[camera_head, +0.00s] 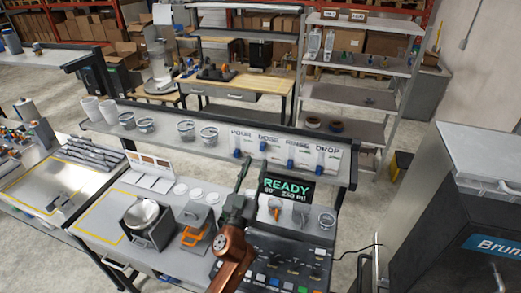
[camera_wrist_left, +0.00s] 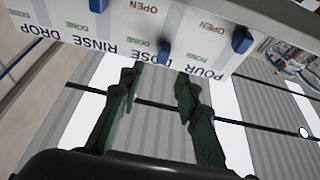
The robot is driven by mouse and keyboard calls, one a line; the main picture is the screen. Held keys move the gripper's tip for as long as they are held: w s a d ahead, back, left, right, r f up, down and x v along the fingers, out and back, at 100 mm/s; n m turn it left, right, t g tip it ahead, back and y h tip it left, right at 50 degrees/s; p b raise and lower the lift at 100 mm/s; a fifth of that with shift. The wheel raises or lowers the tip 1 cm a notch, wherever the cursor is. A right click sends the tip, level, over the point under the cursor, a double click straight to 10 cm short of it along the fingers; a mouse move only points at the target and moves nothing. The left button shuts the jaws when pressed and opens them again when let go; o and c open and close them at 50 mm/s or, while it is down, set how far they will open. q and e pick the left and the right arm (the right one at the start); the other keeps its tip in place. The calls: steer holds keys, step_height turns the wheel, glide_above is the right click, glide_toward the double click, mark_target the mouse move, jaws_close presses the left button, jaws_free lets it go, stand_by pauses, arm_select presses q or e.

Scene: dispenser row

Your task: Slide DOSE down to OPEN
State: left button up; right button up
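The dispenser panel (camera_head: 303,146) has labels POUR, DOSE, RINSE and DROP, each with a blue slider. The DOSE slider (camera_head: 262,146) sits higher than its neighbours, close under its label. It also shows in the left wrist view (camera_wrist_left: 163,50), where the panel is upside down, with OPEN at the far end of its track. My left gripper (camera_head: 245,165) is in front of the panel's left part. In the wrist view its dark green fingers (camera_wrist_left: 158,78) are apart, with nothing between them, and the slider shows just beyond the tips. My right gripper is not in view.
The POUR slider (camera_head: 236,154) and RINSE slider (camera_head: 290,163) flank DOSE at lower positions. Several cups (camera_head: 186,130) stand left on the same shelf. Below are a READY display (camera_head: 287,188) and a dark button console (camera_head: 285,262).

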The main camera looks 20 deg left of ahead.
mark_target(262, 147)
arm_select(q)
steer(key=p+x, duration=0.1)
steer(key=x, duration=0.5)
steer(key=shift+w, duration=0.25)
steer(key=shift+a, duration=0.1)
steer(key=shift+c, duration=0.5)
jaws_close()
steer(key=shift+f, duration=0.1)
